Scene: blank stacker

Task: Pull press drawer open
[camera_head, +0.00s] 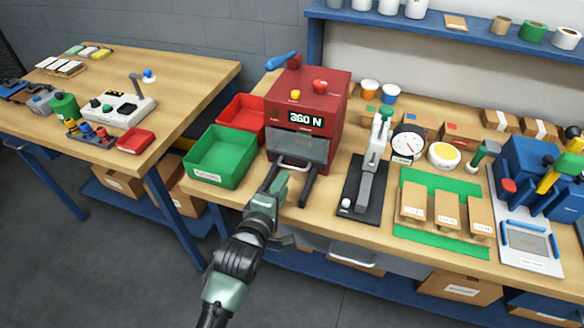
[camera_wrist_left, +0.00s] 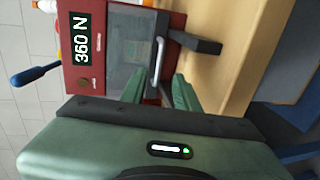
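The red press (camera_head: 322,98) stands on the workbench, with a display reading 360 N and red and yellow buttons. Its grey drawer front (camera_head: 305,150) looks closed, with a silver bar handle (camera_head: 295,167) across its lower part. My left gripper (camera_head: 274,182) is just in front of the drawer, close to the handle. In the left wrist view, the two green fingers (camera_wrist_left: 160,92) are apart and the handle (camera_wrist_left: 158,60) lies ahead, lined up with the gap. I cannot tell whether the fingers touch it. My right gripper is not in view.
A dark foot (camera_head: 308,187) juts from the press front, right of my gripper. Green (camera_head: 192,160) and red (camera_head: 232,122) bins stand to the left.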

